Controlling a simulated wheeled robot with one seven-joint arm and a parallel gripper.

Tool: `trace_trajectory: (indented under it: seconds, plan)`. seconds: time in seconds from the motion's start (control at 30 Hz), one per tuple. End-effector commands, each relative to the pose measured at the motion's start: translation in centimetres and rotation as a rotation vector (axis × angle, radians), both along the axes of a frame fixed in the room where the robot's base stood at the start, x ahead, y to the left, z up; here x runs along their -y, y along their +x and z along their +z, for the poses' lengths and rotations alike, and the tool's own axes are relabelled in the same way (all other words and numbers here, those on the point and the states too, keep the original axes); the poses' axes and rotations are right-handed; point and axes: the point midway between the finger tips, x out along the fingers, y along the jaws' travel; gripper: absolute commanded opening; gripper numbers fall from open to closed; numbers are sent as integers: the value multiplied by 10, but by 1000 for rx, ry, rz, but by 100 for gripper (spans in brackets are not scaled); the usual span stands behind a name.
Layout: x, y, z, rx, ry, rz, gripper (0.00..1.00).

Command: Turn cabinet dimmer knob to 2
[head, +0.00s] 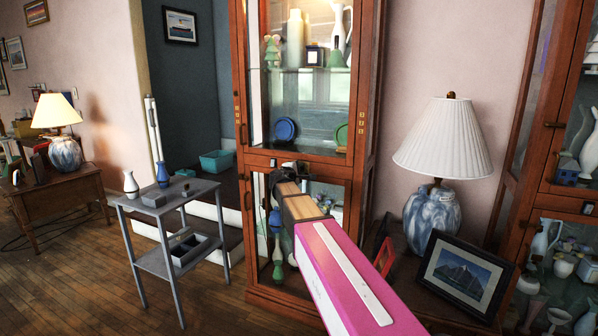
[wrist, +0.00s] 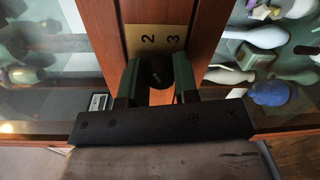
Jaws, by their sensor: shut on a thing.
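The dimmer knob (wrist: 157,72) is a small dark round knob on the cabinet's wooden rail. A brass plate (wrist: 160,38) behind it shows the numerals 2 and 3, which appear turned sideways in the wrist view. My gripper (wrist: 157,78) is shut on the knob, with one dark green finger on each side. No pointer mark on the knob can be made out, so its setting cannot be read. In the head view my gripper (head: 285,176) reaches the middle rail of the wooden curio cabinet (head: 366,90) and hides the knob.
Glass panes with ornaments lie on both sides of the rail. A grey side table (head: 140,203) with vases stands left of the cabinet. A white-shaded lamp (head: 446,140) and a framed picture (head: 465,272) stand to the right. Wooden floor (head: 100,285) is open at left.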

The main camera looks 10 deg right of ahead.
Motion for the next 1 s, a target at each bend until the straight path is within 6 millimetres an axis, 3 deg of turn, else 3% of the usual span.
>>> trace_trajectory:
  seconds: [0.43,0.47,0.5,0.53,0.83,1.0]
  plan:
    - [0,-2,-2,3,12,-3,5]
    - [0,-2,-2,3,12,-3,35]
    - [0,-2,-2,2,12,-2,48]
    - [0,-2,-2,3,11,-1,53]
    - [-1,-2,-1,4,8,-1,53]
    - [-11,-18,0,4,8,0,53]
